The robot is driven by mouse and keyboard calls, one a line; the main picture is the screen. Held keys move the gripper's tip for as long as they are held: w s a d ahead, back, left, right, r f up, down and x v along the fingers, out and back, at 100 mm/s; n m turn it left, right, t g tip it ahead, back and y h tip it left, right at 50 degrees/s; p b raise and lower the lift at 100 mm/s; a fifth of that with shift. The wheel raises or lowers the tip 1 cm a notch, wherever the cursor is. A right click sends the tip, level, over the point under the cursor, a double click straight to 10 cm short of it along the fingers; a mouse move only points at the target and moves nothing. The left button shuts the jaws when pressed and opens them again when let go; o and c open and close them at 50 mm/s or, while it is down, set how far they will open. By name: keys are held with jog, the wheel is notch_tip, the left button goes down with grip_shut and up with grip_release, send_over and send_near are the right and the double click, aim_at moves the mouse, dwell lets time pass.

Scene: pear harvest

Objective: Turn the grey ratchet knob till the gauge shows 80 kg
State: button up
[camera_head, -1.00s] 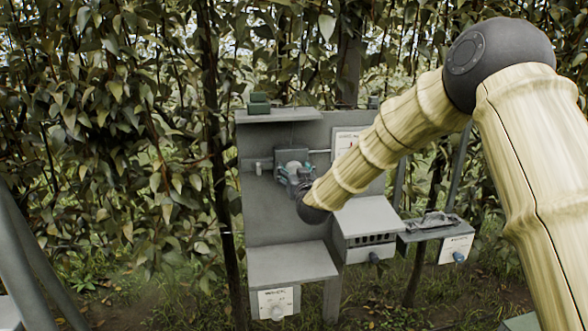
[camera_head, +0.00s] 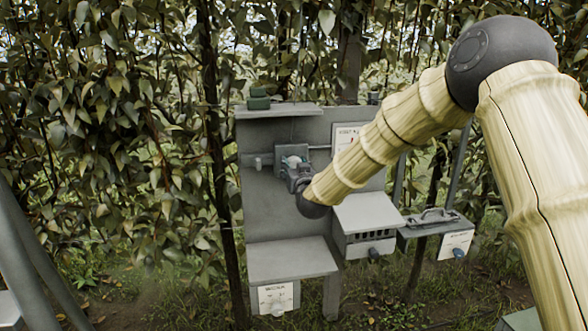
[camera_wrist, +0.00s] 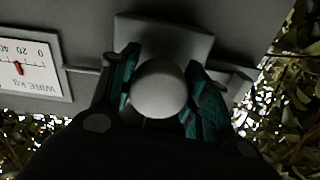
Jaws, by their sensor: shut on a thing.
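The grey ratchet knob (camera_wrist: 158,88) sits between the two teal finger pads of my gripper (camera_wrist: 160,95) in the wrist view, and my gripper is shut on it. In the head view, my gripper (camera_head: 297,172) is at the upper middle of the grey panel, where my wrist partly hides the knob. The white gauge (camera_wrist: 28,68) is upside down at the left of the wrist view, marked for wire kg. Its red needle stands near the 20 mark, and the higher end of the scale is cut off. The gauge (camera_head: 345,137) is partly behind my arm in the head view.
The grey panel (camera_head: 262,215) has a lower shelf (camera_head: 290,260) with a labelled dial (camera_head: 276,298) under it. Leafy branches surround the panel.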

jog(key=m+b, duration=0.1)
jog(key=b, duration=0.1)
jog(key=m+b, duration=0.2)
jog(key=shift+f, duration=0.3)
jog(key=m+b, duration=1)
jog(key=shift+a+r, duration=0.1)
jog(key=shift+r, duration=0.1)
jog(key=shift+r+m+b, duration=0.15)
jog(key=shift+m+b, duration=1.05)
jog(key=shift+m, duration=0.3)
jog(key=shift+r+m, duration=0.1)
jog(key=shift+m, duration=0.2)
jog(key=o, duration=1)
jog(key=shift+s, duration=0.1)
